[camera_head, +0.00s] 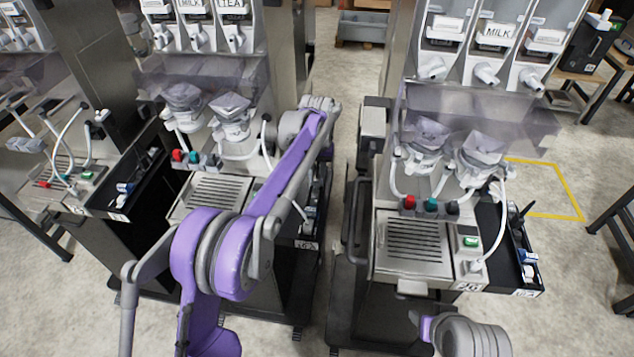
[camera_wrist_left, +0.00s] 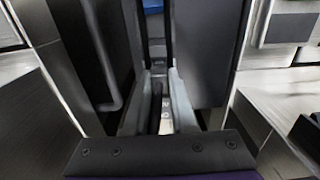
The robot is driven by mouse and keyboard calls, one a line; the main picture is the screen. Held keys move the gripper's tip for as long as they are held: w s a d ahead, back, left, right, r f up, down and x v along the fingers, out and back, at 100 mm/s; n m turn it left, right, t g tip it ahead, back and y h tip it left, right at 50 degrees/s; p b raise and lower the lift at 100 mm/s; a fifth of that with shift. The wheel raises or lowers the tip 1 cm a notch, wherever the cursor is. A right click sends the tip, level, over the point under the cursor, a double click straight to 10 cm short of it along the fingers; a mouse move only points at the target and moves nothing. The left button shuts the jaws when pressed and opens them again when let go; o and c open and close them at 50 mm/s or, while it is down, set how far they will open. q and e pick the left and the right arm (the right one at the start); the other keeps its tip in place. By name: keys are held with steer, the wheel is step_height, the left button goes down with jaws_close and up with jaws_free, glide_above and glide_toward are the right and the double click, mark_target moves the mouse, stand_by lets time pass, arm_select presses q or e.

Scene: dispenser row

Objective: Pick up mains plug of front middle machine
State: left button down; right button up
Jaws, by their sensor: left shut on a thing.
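The front middle machine (camera_head: 215,190) stands left of the centre in the head view, with a steel drip tray and white dispensing parts. My left arm reaches forward past its right side. My left gripper (camera_head: 322,103) is at the far end of that arm, beside the gap between two machines, and its fingers are mostly hidden there. In the left wrist view, my left gripper (camera_wrist_left: 156,85) points into a narrow dark gap between two panels. It is shut on a small dark thing, the mains plug (camera_wrist_left: 157,93), which shows only partly between the fingers. My right gripper is not in view.
Another machine (camera_head: 415,245) stands at the right, and one more (camera_head: 60,175) at the far left. A strip of bare floor (camera_head: 345,75) runs between the middle and right machines. Dark panels (camera_wrist_left: 205,50) stand close on both sides of my left fingers.

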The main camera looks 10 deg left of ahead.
mark_target(317, 177)
arm_select(q)
step_height(317, 177, up, 10)
steer(key=shift+p, duration=0.4)
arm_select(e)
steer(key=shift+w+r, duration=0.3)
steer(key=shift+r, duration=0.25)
arm_select(q)
steer(key=shift+r+p, duration=0.5)
steer(key=shift+r, duration=0.5)
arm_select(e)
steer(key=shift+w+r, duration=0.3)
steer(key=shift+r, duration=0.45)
arm_select(q)
step_height(317, 177, up, 3)
steer(key=shift+w+f+p, duration=0.1)
steer(key=shift+p, duration=0.6)
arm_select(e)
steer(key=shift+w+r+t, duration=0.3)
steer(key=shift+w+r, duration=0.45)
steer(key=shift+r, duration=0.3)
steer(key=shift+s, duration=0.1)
